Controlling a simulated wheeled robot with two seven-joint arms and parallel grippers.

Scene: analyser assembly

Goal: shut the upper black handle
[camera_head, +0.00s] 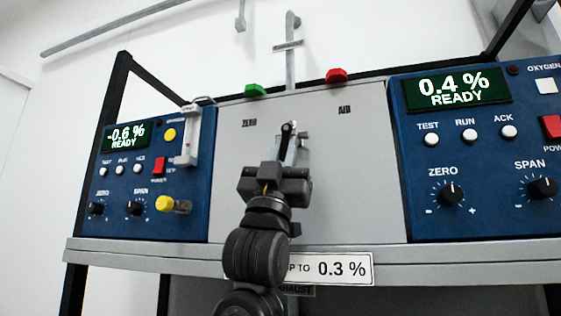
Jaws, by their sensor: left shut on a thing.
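The upper black handle (287,131) is on the grey middle panel (345,170), between the two blue analysers. Only a small dark upright piece of it shows above my fingers. My left gripper (288,148) reaches up from below in front of the panel and is shut on this handle. The gripper body and arm hide the lower part of the handle and the fittings behind it. My right gripper is not in view.
A blue analyser (183,140) reading -0.6 % stands left, with a flow tube and a yellow knob (165,203). Another analyser (485,130) reading 0.4 % stands right. A green knob (255,90) and a red knob (337,75) top the panel. A grey shelf edge (430,262) runs below.

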